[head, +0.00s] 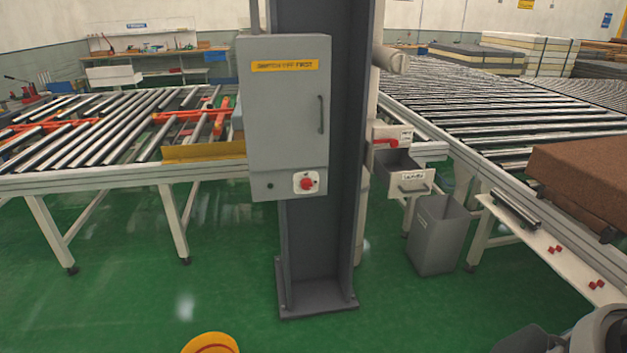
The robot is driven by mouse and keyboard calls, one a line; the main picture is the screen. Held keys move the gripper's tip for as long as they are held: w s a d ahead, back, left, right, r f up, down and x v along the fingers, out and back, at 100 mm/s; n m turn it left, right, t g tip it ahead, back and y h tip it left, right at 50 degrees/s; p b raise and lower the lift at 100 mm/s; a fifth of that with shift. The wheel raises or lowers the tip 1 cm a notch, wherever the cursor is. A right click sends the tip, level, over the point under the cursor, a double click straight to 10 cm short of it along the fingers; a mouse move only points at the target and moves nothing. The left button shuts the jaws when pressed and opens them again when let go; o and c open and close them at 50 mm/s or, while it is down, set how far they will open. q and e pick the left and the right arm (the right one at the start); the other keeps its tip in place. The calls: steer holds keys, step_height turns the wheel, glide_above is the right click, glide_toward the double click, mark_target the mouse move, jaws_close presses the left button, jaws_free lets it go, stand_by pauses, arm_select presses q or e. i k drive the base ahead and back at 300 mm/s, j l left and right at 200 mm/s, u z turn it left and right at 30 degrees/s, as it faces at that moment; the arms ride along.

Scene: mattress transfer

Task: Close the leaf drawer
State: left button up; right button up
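The leaf drawer (411,187) is a light grey drawer with a dark inside, a small label and a bar handle on its front. It stands pulled out from a white unit under the right roller conveyor, just right of the dark column. Its open top shows and the inside looks empty from here. The label is too small to read surely. Neither gripper shows in the head view. A grey and black rounded part at the bottom right corner may be my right arm, with no fingers visible.
A dark steel column (318,245) with a grey switch cabinet (284,130) stands in front, left of the drawer. A grey bin (437,236) stands below the drawer. A white shelf (545,245) and brown block (590,175) are at right.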

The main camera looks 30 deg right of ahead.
mark_target(401, 175)
steer(key=z, duration=1.55)
steer(key=i+u, duration=0.2)
steer(key=i, duration=1.95)
